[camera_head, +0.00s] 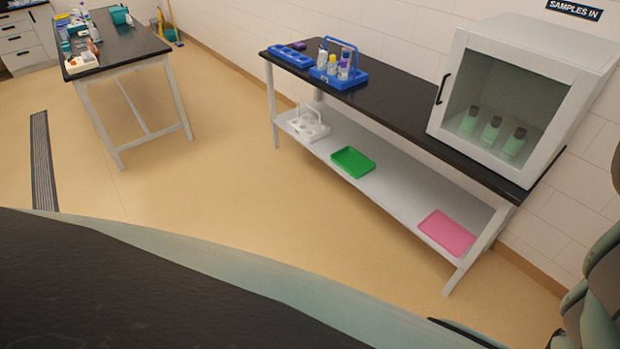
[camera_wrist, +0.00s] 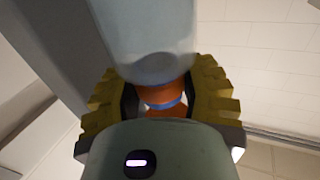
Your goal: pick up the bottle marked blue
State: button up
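In the wrist view, my gripper (camera_wrist: 160,92) has its yellow-ridged fingers on either side of a bottle (camera_wrist: 150,45). The bottle has a clear, pale body and an orange part with a blue band between the dark finger pads. The pads appear to press on it from both sides, so the gripper looks shut on it. The lower part of the bottle is hidden behind my gripper's body. My gripper and this bottle do not show in the head view.
A black-topped bench (camera_head: 395,105) holds a blue caddy (camera_head: 345,78) of small bottles, a blue rack (camera_head: 290,57) and a glass-fronted cabinet (camera_head: 500,130) with three green bottles. Its lower shelf holds a white caddy (camera_head: 308,125), green tray (camera_head: 353,162) and pink tray (camera_head: 446,233). Floor between tables is clear.

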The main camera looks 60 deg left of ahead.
grip_shut()
